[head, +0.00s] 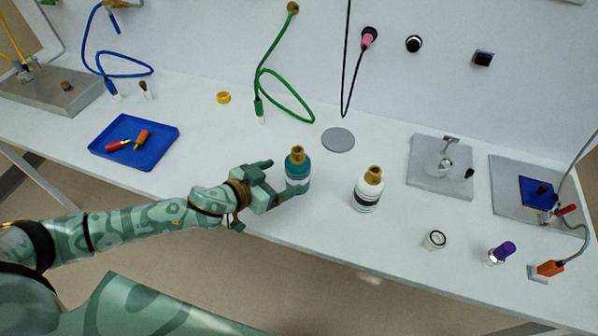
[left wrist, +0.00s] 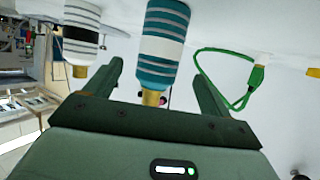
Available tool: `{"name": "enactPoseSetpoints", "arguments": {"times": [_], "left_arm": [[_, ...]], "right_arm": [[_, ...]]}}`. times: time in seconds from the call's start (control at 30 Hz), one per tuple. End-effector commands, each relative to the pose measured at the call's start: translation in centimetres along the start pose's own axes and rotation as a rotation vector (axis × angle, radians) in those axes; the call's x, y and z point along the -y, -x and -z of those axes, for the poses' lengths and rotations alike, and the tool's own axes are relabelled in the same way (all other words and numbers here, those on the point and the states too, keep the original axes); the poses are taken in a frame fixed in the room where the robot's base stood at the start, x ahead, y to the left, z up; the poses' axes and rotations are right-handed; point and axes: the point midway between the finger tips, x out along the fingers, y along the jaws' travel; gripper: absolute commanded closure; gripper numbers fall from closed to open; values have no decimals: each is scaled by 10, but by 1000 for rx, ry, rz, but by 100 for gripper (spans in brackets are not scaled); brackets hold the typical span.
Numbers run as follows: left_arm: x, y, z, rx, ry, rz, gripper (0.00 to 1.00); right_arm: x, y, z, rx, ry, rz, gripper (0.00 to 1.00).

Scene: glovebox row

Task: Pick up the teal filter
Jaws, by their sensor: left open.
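The teal filter (head: 298,174) stands upright on the white bench, a teal bottle shape with pale bands and a brass neck. It also shows in the left wrist view (left wrist: 166,45), upside down, lined up between the two fingers. My left gripper (head: 285,177) is open at the filter's left side, its fingertips close to the body. I cannot tell whether a finger touches it. A white filter (head: 368,194) with a black band and brass neck stands to the right; it also shows in the left wrist view (left wrist: 81,30). My right gripper is not in view.
A blue tray (head: 165,152) with red and orange pieces lies at left. A green cable (head: 262,85) hangs behind the filter, and a grey disc (head: 338,139) lies behind right. A metal plate (head: 425,185) and small connectors are at right. The bench's front edge runs close by.

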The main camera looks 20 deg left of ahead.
Motion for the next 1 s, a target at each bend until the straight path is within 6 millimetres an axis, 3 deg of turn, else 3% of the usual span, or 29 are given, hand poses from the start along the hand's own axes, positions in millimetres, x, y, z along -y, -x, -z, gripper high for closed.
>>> {"name": "enactPoseSetpoints", "arguments": {"times": [0.1, 0.27, 0.5, 0.8, 0.83, 1.0], "left_arm": [[0, -17, -1, 0, 1, 0, 17], [0, -28, -2, 0, -1, 0, 17], [-1, -66, -8, 0, -1, 0, 17], [-1, -74, -7, 2, 0, 0, 17], [-1, -74, -7, 2, 0, 0, 20], [-1, -74, -7, 2, 0, 1, 67]], "right_arm": [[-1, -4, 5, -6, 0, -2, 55], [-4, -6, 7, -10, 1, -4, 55], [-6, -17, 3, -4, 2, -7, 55], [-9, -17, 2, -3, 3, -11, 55], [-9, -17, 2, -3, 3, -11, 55], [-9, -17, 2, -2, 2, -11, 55]]}}
